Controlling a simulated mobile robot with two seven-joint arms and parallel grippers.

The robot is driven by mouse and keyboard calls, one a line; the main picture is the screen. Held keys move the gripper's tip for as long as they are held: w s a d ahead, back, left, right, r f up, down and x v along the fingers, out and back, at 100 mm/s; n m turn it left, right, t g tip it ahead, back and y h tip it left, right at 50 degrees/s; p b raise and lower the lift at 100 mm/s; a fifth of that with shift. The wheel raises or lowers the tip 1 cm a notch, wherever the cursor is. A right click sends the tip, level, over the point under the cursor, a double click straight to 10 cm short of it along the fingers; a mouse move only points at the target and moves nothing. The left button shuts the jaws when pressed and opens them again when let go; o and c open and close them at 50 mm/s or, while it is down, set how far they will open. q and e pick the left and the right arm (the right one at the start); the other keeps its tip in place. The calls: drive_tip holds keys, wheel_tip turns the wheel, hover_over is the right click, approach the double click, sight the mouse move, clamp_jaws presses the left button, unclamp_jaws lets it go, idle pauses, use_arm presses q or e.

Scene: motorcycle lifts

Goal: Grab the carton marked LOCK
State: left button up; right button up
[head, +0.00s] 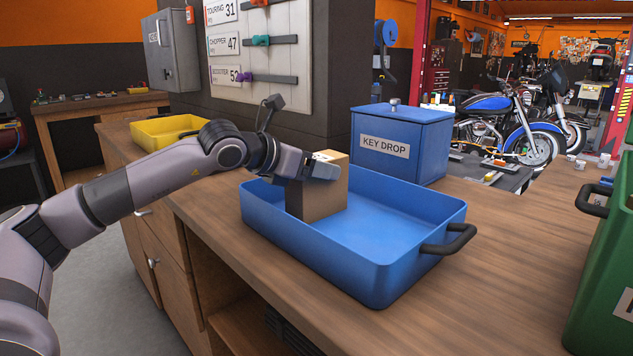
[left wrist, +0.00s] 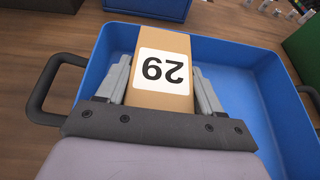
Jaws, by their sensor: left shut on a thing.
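A brown cardboard carton (head: 318,195) stands in the blue tray (head: 330,268), towards its far left part. In the left wrist view, the carton (left wrist: 178,45) has a white label on top with a number that reads as 29, or as 62 if upside down. No LOCK marking can be read on the sides that show. My left gripper (head: 322,168) is shut on the carton's upper part, with one finger on each side (left wrist: 162,88). Whether the carton's base touches the tray floor is hard to tell. My right gripper is not in view.
A blue KEY DROP box (head: 400,145) stands behind the tray on the wooden counter (head: 510,240). A yellow tray (head: 165,130) is at the back left. A green bin (head: 605,270) is at the right edge. Counter between blue tray and green bin is clear.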

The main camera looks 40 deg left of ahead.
use_arm(q)
drive_tip(key=shift+r, duration=0.1)
wheel_tip(320, 180, up, 20)
drive_tip(key=p, duration=0.6)
